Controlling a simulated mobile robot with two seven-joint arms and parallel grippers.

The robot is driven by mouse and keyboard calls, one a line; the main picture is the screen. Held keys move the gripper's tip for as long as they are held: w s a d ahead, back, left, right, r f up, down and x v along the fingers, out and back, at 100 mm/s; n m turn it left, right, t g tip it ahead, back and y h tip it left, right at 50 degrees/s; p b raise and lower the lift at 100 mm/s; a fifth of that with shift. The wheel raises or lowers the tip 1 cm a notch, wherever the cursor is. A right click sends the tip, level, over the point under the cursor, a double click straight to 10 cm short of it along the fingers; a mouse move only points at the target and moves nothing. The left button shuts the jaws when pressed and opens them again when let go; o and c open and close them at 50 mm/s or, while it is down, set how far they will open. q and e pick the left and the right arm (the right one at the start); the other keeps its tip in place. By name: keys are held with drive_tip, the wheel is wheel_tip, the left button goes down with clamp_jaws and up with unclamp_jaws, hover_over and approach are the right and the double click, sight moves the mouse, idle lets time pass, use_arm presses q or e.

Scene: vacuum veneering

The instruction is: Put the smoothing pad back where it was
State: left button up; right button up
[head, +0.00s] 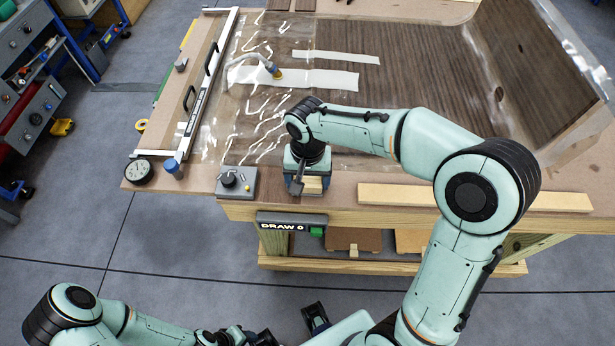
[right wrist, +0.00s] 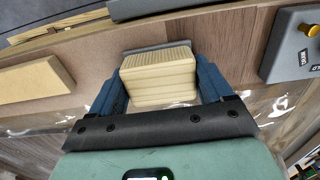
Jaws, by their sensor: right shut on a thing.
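The smoothing pad is a cream block with a ribbed face (right wrist: 158,78), gripped between the blue fingers of my right gripper (right wrist: 160,90) in the right wrist view. In the head view the pad (head: 313,185) shows just below my right gripper (head: 304,182), at the table's front edge. A grey flat piece (right wrist: 152,48) shows behind the pad; I cannot tell whether the pad touches it. My left gripper (head: 240,337) is low at the bottom edge of the head view, partly cut off, and its jaws are unclear.
A grey box with a black knob (head: 236,181) stands left of the pad. A pale wooden strip (head: 540,198) lies along the front edge to the right. Clear film covers the dark veneer (head: 425,60).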

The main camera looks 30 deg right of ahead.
sight(308, 179)
drive_tip(key=o, duration=1.2)
drive_tip(key=shift+f, duration=0.1)
drive_tip(key=shift+r, duration=0.25)
use_arm(q)
drive_tip(key=shift+w+r+p, duration=0.3)
drive_tip(key=shift+r+p, duration=0.2)
drive_tip(key=shift+r, duration=0.05)
drive_tip(key=shift+w+r+p, duration=0.25)
drive_tip(key=shift+r+p, duration=0.25)
drive_tip(key=shift+r, duration=0.05)
use_arm(e)
wheel_tip(308, 179, up, 12)
drive_tip(key=shift+f, duration=0.1)
use_arm(q)
drive_tip(key=shift+s, duration=0.1)
